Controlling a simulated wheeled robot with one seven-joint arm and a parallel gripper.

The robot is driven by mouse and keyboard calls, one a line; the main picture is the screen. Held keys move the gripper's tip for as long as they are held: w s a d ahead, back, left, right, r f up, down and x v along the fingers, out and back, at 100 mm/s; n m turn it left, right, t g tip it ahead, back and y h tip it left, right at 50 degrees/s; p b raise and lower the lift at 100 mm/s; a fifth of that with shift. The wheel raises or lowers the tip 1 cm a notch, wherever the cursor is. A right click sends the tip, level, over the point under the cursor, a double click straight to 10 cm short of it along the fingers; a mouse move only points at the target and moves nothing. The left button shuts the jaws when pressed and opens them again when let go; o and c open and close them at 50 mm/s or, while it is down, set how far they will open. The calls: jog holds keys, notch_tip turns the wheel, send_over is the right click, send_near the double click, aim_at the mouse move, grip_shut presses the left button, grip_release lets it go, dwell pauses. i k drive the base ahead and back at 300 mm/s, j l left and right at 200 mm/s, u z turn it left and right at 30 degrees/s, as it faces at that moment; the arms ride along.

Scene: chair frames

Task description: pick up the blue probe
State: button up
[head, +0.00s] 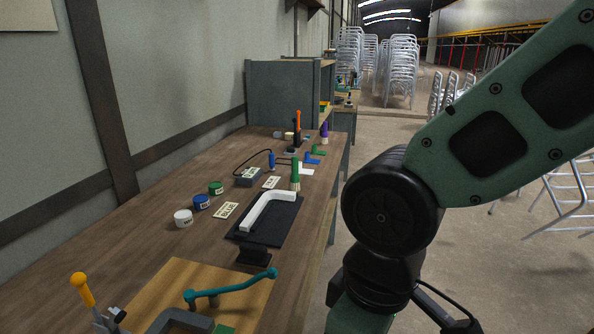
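The blue probe (271,159) stands upright on the wooden workbench, a little past the middle of its length. A thin dark cord loops from it toward the left. A small dark grey box (249,177) sits just in front of the probe, and the cord appears to run to it. My arm crosses the right side of the head view, and its lower links drop toward the bottom edge. My gripper is not visible, and nothing of mine touches the probe.
The workbench (150,236) runs along the left wall. White, blue and green jars (183,217) stand left of a white angled bracket (268,208) on a black mat. A green-handled brush (295,172) stands right of the probe. A teal lever (230,287) is in front. Stacked chairs (400,70) stand behind.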

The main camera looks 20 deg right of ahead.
aim_at(271, 155)
jog(key=i+l+u, duration=0.15)
jog(key=u, duration=0.3)
jog(key=i+l+u, duration=0.25)
jog(key=u, duration=0.25)
jog(key=i+l, duration=0.2)
jog(key=l, duration=0.15)
jog(key=i+l+u, duration=0.1)
jog(key=l, duration=0.2)
jog(key=i+l, duration=0.25)
jog(key=i+l+u, duration=0.1)
jog(key=l, duration=0.35)
jog(key=i+l, duration=0.2)
jog(key=l, duration=0.15)
jog(key=i+l+u, duration=0.15)
jog(key=l, duration=0.25)
jog(key=i+l, duration=0.15)
jog(key=l, duration=0.2)
